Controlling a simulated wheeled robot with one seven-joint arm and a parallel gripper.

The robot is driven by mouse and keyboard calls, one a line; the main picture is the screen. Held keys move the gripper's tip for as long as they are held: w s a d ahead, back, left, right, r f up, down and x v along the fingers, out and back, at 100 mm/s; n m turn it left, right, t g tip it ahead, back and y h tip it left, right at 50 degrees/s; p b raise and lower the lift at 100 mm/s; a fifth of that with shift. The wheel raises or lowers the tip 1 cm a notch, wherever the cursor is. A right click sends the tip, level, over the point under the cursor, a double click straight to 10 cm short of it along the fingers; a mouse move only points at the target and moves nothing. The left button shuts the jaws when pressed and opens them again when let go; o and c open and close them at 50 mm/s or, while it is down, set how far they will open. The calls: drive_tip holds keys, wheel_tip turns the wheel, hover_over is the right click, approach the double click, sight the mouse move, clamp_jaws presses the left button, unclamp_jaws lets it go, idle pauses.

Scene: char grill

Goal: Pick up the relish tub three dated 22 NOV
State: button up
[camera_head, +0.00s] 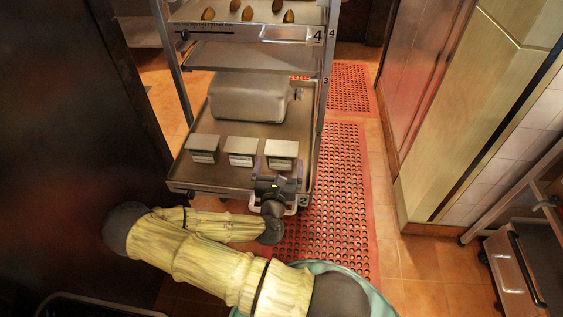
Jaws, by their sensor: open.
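Three small grey tubs with pale labels stand in a row at the front of the rack's lower tray (210,178): a left tub (204,148), a middle tub (241,151) and a right tub (281,153). The label print is too small to read, so I cannot tell which is dated 22 NOV. My gripper (280,174) is open at the tray's front edge, right in front of the right tub. It covers the lower part of that tub. I cannot tell whether the fingers touch it.
A large grey wrapped block (248,97) sits behind the tubs. An upper tray (250,34) holds several brown pieces. A dark panel (70,130) stands close on the left. Red perforated mats (335,200) cover the floor to the right, with a cart (520,260) at far right.

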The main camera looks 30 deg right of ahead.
sight(281, 155)
drive_tip(key=x, duration=0.4)
drive_tip(key=shift+w+d, duration=0.1)
drive_tip(key=shift+f+b+x, duration=0.15)
drive_tip(key=shift+b+x, duration=0.1)
drive_tip(key=shift+x, duration=1.05)
drive_tip(key=shift+f+b+x, duration=0.1)
drive_tip(key=shift+b+x, duration=0.15)
drive_tip(key=shift+x, duration=1.05)
drive_tip(key=c, duration=0.9)
drive_tip(key=shift+o, duration=0.2)
wheel_tip(281, 155, up, 10)
drive_tip(key=p, duration=0.3)
